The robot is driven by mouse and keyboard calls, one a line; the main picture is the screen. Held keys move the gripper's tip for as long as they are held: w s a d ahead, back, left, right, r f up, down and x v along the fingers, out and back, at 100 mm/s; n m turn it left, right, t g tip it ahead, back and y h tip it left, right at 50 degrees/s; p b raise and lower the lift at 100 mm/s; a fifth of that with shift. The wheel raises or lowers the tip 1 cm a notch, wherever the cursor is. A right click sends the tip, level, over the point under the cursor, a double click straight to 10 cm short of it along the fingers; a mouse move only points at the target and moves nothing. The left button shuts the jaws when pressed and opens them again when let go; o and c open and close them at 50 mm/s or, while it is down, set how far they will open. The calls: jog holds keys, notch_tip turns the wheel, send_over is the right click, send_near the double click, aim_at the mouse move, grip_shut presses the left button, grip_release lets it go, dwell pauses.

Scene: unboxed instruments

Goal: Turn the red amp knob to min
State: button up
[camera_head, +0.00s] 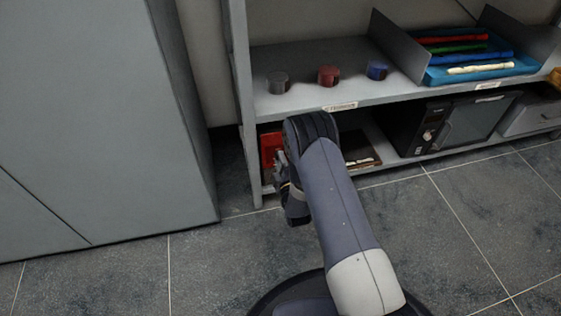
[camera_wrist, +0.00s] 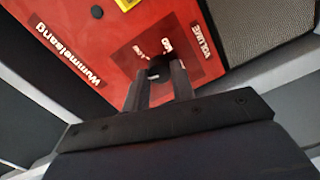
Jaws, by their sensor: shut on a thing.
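The red amp (camera_head: 271,148) stands on the lower shelf in the head view, mostly hidden behind my arm. In the wrist view the red panel of the amp (camera_wrist: 110,45) fills the upper part, with white lettering that includes "VOLUME". A dark knob (camera_wrist: 158,70) sits on the panel beside the printed markings. My gripper (camera_wrist: 160,80) reaches the panel with its two fingers on either side of the knob, shut on it. The fingers partly hide the knob, so its setting cannot be read. In the head view my gripper (camera_head: 284,180) is near the left end of the shelf.
A dark microwave (camera_head: 450,125) stands right on the lower shelf. The upper shelf (camera_head: 330,95) holds a grey (camera_head: 278,83), a red (camera_head: 328,76) and a blue round object (camera_head: 377,71), plus a blue tray (camera_head: 440,77). A grey cabinet (camera_head: 100,110) stands left. The floor in front is clear.

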jog(key=shift+f+n, duration=0.1)
jog(key=shift+n, duration=1.4)
jog(key=o, duration=1)
jog(key=shift+s, duration=0.1)
jog(key=p+v, duration=0.3)
jog(key=v, duration=0.7)
jog(key=shift+s, duration=0.35)
jog(key=shift+d, duration=0.1)
